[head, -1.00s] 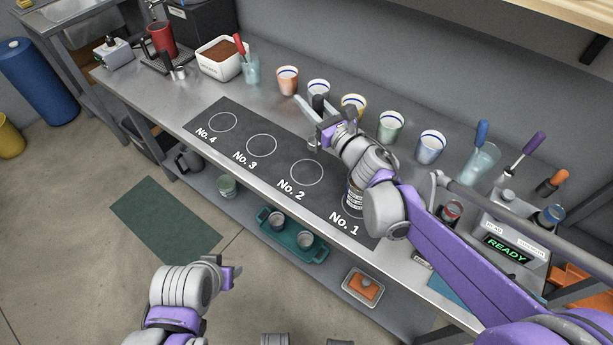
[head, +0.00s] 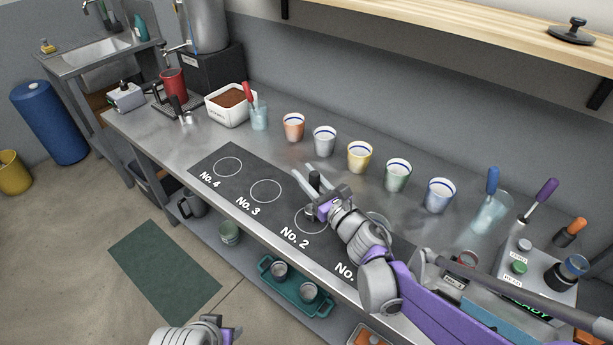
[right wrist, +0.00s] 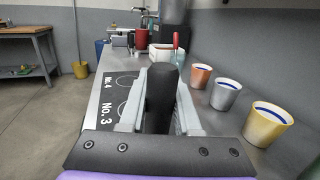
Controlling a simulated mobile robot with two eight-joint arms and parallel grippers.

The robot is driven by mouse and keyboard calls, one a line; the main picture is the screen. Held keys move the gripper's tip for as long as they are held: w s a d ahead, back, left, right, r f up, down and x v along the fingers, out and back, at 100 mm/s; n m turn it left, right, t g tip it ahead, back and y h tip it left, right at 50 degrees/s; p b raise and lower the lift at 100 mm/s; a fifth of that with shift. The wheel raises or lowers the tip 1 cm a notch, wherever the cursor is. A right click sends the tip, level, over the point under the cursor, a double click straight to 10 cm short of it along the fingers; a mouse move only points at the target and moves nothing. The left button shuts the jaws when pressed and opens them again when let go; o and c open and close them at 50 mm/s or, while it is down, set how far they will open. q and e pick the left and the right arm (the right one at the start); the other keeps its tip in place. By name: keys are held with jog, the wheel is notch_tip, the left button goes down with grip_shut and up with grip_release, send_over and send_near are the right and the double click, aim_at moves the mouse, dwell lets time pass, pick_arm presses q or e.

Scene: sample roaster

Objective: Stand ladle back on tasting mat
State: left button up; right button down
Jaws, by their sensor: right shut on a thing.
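The ladle (head: 315,182) has an upright black handle, and its pale metal lower part shows partly below my right gripper (head: 311,178). My right gripper is shut on the handle, which also fills the gap between the fingers in the right wrist view (right wrist: 160,95). The dark tasting mat (head: 247,178) lies along the counter with white rings marked No. 4 to No. 1. The ladle is over the No. 2 ring in the head view; I cannot tell whether it touches the mat. My left gripper (head: 236,334) is barely in view at the bottom, its fingers unclear.
A white tub (head: 227,108) of brown grounds stands back left. My right arm covers much of the No. 1 end.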

jog(key=shift+f, duration=0.1)
jog(key=c, duration=0.6)
grip_release()
jog(key=v, duration=1.2)
